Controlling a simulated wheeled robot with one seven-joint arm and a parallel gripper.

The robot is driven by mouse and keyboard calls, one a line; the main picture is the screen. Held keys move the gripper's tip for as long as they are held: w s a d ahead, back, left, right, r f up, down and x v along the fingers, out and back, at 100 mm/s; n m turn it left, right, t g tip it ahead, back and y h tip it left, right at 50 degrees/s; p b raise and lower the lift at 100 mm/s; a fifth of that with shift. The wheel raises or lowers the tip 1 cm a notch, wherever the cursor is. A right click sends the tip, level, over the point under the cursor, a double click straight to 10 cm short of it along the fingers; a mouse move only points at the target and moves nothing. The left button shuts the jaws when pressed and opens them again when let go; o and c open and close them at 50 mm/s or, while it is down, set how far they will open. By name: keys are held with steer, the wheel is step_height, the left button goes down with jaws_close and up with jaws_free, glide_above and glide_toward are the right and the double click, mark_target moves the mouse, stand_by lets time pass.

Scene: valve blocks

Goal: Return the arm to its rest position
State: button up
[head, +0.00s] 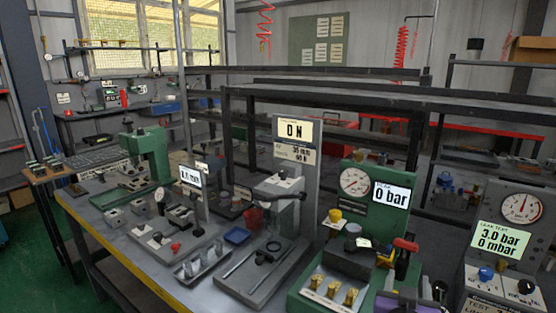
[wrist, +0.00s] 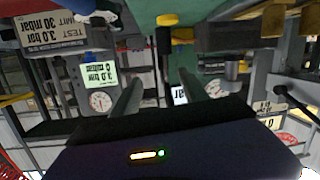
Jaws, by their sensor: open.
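My gripper (wrist: 160,86) shows in the wrist view, its two dark fingers spread apart with nothing held between them. The wrist picture is upside down. Beyond the fingers, the leak test unit (wrist: 98,75) with its round gauge appears at left, and a green surface (wrist: 205,12) runs along the top. There, the green pressure stand (head: 372,182) reads 0 bar, and the leak test unit (head: 505,225) at right reads 3.0 bar and 0 mbar.
Dark shelving (head: 330,107) stands behind. Green floor (head: 30,255) is clear at left.

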steer(key=s+a+f+n+t+y, duration=0.2)
steer(key=s+a+f+n+y, duration=0.15)
steer(key=s, duration=0.55)
steer(key=s+a+f+n+t+y, duration=0.2)
steer(key=s+a+y, duration=0.25)
steer(key=s, duration=0.35)
steer(key=s+m+g, duration=0.1)
steer(key=s+g, duration=0.2)
steer(key=s, duration=2.4)
steer(key=shift+s+f+p, duration=0.2)
steer(key=shift+f+p, duration=0.15)
steer(key=shift+p, duration=0.05)
